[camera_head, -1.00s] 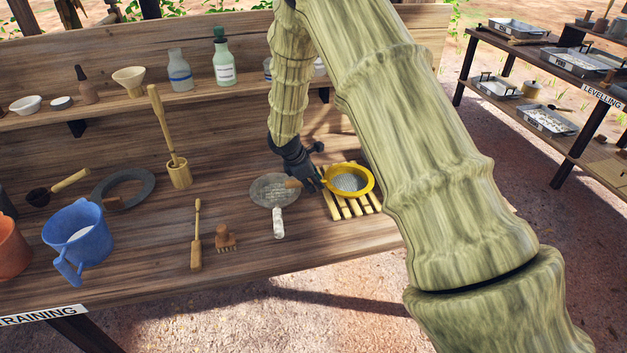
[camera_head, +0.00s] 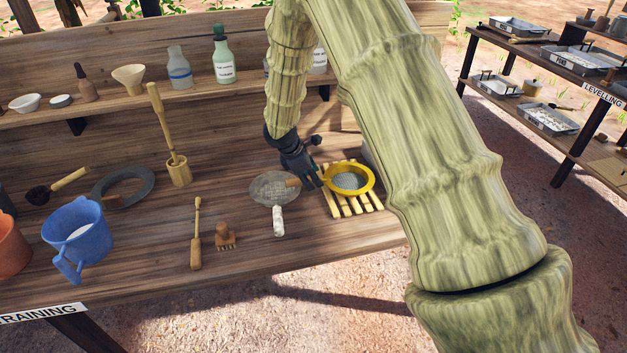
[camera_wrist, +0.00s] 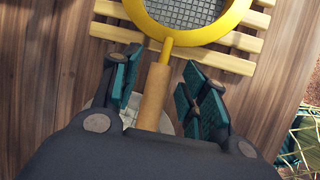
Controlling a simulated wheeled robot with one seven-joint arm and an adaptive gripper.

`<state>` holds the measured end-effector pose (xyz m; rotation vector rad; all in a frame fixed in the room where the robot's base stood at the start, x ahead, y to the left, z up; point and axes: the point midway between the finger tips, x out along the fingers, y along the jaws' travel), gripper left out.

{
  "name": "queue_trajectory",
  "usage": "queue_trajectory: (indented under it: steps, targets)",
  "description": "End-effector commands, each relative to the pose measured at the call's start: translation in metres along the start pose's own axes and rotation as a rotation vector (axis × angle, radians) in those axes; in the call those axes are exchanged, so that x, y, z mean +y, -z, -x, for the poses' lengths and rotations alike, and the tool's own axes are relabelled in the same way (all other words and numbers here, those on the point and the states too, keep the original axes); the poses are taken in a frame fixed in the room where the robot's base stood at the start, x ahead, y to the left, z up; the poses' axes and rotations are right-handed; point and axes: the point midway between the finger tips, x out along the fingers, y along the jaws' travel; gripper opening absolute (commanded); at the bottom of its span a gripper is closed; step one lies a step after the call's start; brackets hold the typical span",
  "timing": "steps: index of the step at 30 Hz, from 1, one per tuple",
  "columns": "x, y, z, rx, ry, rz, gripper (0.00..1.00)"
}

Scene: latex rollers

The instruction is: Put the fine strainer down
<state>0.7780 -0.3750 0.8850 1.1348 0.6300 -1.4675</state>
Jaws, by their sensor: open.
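The fine strainer has a yellow rim with a grey mesh (camera_head: 350,179) and rests on a slatted wooden rack (camera_head: 347,208) on the bench. In the wrist view its yellow rim (camera_wrist: 228,27) is at the top, and its wooden handle (camera_wrist: 152,97) points down between my fingers. My gripper (camera_head: 318,181) is at the handle side of the strainer. In the wrist view my gripper (camera_wrist: 160,84) is open, with a finger on each side of the handle and gaps beside it. The handle's far end is hidden behind the gripper body.
A small brown stamp (camera_head: 225,237), a wooden tool (camera_head: 196,240) and a blue jug (camera_head: 75,236) are further left. Bottles (camera_head: 223,60) stand on the shelf behind.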

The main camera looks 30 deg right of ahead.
Motion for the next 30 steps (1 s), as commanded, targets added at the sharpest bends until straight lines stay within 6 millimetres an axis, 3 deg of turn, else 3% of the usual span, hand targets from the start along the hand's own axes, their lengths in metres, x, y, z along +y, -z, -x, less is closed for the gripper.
queue_trajectory:
  steps: [16, 22, 30]
  targets:
    - [0.001, 0.000, 0.084, 0.000, -0.002, 0.000, 0.44]
    - [0.000, 0.000, 0.096, 0.000, 0.000, -0.001, 0.44]
    - [0.000, 0.000, 0.098, 0.000, 0.001, 0.000, 0.44]
